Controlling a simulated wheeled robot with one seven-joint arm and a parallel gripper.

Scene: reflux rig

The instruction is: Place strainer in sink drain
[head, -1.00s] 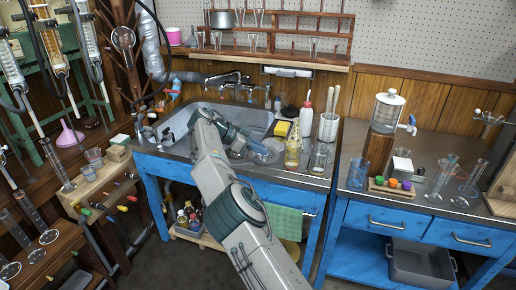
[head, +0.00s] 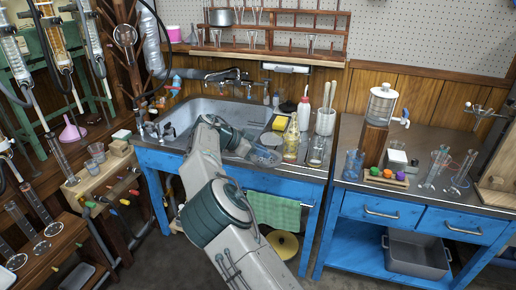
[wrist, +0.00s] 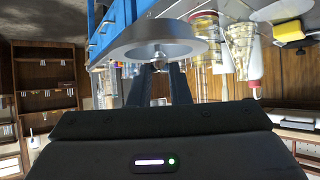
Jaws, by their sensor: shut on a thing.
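The strainer (wrist: 125,46) is a grey metal ring with a small knob at its middle, seen in the wrist view. My gripper (wrist: 160,68) is shut on that knob, with the ring just beyond the fingertips. In the head view my forearm reaches over the front right edge of the metal sink (head: 197,108), with its hand end near the glass dish on the counter. The strainer cannot be made out in the head view. The sink drain is hidden in both views.
A glass dish (head: 266,157), a yellow-liquid bottle (head: 291,140), a beaker (head: 317,151) and a white wash bottle (head: 303,114) crowd the counter right of the sink. The faucet (head: 222,75) stands at the sink's back. A green towel (head: 274,211) hangs in front.

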